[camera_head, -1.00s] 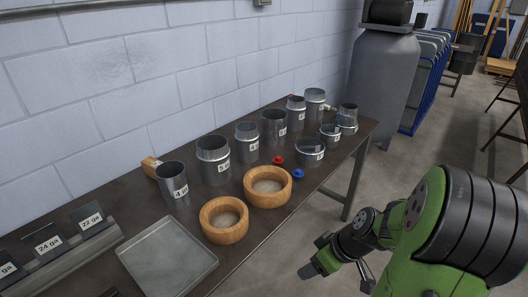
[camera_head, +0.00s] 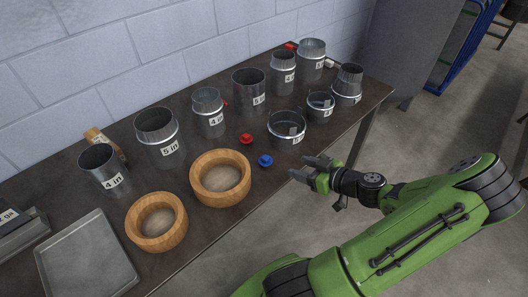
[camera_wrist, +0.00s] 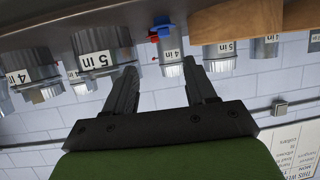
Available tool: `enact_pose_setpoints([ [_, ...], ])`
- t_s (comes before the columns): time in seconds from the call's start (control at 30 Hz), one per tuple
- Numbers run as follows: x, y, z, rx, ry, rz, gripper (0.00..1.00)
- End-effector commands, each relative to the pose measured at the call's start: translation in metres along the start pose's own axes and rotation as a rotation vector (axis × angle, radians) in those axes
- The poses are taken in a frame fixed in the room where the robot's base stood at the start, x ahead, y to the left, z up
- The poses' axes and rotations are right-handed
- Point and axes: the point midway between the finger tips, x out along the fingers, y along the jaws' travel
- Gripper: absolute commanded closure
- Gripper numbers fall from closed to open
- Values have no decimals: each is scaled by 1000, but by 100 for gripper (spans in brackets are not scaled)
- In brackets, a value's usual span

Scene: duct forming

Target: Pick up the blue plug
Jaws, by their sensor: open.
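The blue plug (camera_head: 265,161) is a small round piece on the dark table, close to its front edge. It stands between a wooden ring and a short metal collar, just in front of a red plug (camera_head: 246,139). My gripper (camera_head: 306,169) is open and empty, to the right of the blue plug and apart from it, by the table's front edge. In the wrist view, which appears upside down, the blue plug (camera_wrist: 162,22) is near the top, beyond and between my open fingers (camera_wrist: 164,90). The red plug (camera_wrist: 153,37) is beside it there.
Several metal collars stand along the table (camera_head: 200,234); a short 5 in one (camera_head: 287,131) is near the gripper. Two wooden rings (camera_head: 220,179) (camera_head: 156,222) lie left of the plug. A metal tray (camera_head: 85,262) is at the left front.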

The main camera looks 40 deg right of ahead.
Motion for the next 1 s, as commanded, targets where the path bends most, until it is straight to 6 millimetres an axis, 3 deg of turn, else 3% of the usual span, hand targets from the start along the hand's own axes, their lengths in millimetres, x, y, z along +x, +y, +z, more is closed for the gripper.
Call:
enact_pose_setpoints([
  [0.3,79,-3,0,1,1,-10,44],
  [0.53,109,-4,-1,2,0,-8,44],
  [0.7,141,-5,-1,1,0,-8,44],
  [1.0,151,-4,0,1,-2,-5,44],
])
